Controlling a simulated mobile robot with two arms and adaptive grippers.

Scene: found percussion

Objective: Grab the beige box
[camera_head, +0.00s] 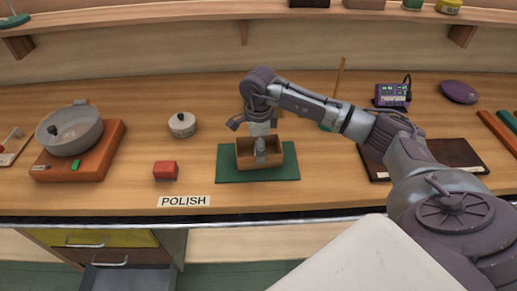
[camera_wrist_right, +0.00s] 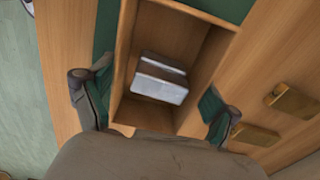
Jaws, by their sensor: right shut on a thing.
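The beige box (camera_head: 244,160) is a small open-topped wooden box at a green mat (camera_head: 228,175) near the middle of the bench. My right gripper (camera_head: 260,147) reaches down to it from above. In the right wrist view the box (camera_wrist_right: 124,60) lies between the two fingers of my gripper (camera_wrist_right: 158,102), one beside each side wall, and the gripper is shut on it. A pale grey block (camera_wrist_right: 158,88) shows inside the box. I cannot tell whether the box is raised off the mat. My left gripper is not in view.
A red block (camera_head: 165,171) and a lidded white pot (camera_head: 182,124) stand to the left. Further left a grey pan (camera_head: 72,135) sits on an orange-brown base (camera_head: 100,165). A dark board (camera_head: 460,155) and a purple device (camera_head: 392,94) are right. A "POLISH" label (camera_head: 184,201) marks the front edge.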

